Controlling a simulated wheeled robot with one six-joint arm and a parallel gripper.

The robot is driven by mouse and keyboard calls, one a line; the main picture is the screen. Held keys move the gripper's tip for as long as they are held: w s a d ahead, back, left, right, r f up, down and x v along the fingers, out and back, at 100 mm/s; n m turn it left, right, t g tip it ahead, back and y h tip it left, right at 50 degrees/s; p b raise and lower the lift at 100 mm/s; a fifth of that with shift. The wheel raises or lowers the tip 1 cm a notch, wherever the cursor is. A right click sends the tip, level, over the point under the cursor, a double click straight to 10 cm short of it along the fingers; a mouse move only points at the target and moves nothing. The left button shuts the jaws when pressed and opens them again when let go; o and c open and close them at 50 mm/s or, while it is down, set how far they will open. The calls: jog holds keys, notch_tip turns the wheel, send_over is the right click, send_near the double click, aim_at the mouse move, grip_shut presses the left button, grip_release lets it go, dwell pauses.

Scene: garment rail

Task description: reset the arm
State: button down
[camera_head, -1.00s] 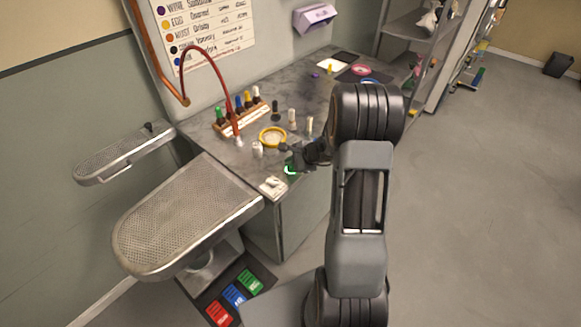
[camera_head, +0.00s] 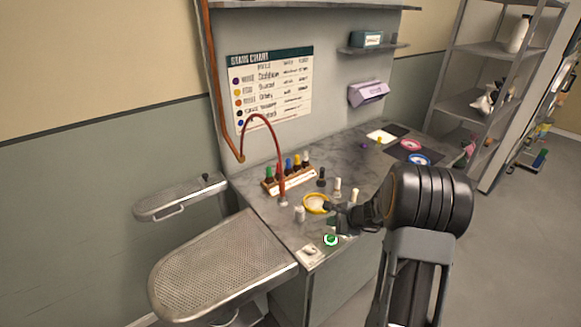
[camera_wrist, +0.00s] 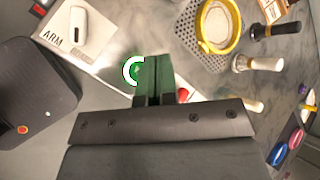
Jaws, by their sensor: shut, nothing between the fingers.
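My gripper (camera_wrist: 152,62) is shut and empty in the wrist view, its two green fingers together. A round green-lit button with a white ring (camera_wrist: 133,71) lies right beside the fingertips, partly hidden by them. I cannot tell if they touch. A white plate marked ARM (camera_wrist: 62,33) with a white rocker switch (camera_wrist: 90,28) lies beyond, to the upper left. In the head view the green button (camera_head: 330,240) glows near the counter's front edge, with the switch plate (camera_head: 310,254) left of it. My gripper (camera_head: 342,226) is small and dark there, just above and right of the button.
A yellow-rimmed dish (camera_head: 316,204), a bottle rack (camera_head: 290,180) and several small bottles stand on the grey counter close to my gripper. A perforated metal board (camera_head: 220,265) is at left. Shelves (camera_head: 490,50) stand at right.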

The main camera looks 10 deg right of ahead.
jog(key=s+n, duration=0.1)
jog(key=s+a+f+g, duration=0.1)
jog(key=s+n+g, duration=0.1)
jog(key=shift+s+a+f+n+y, duration=0.2)
jog(key=shift+s+a+n+y, duration=0.05)
jog(key=shift+n+y, duration=0.05)
jog(key=s+a+r+n+h, duration=0.3)
jog(key=s+a+r+n, duration=0.1)
jog(key=s+r+n, duration=0.4)
jog(key=s+a+r+n+h, duration=0.3)
jog(key=s+a+r+n, duration=0.2)
jog(key=s+r+n, duration=0.4)
jog(key=shift+s+r+g, duration=0.4)
jog(key=shift+s+r, duration=0.15)
jog(key=shift+s, duration=0.05)
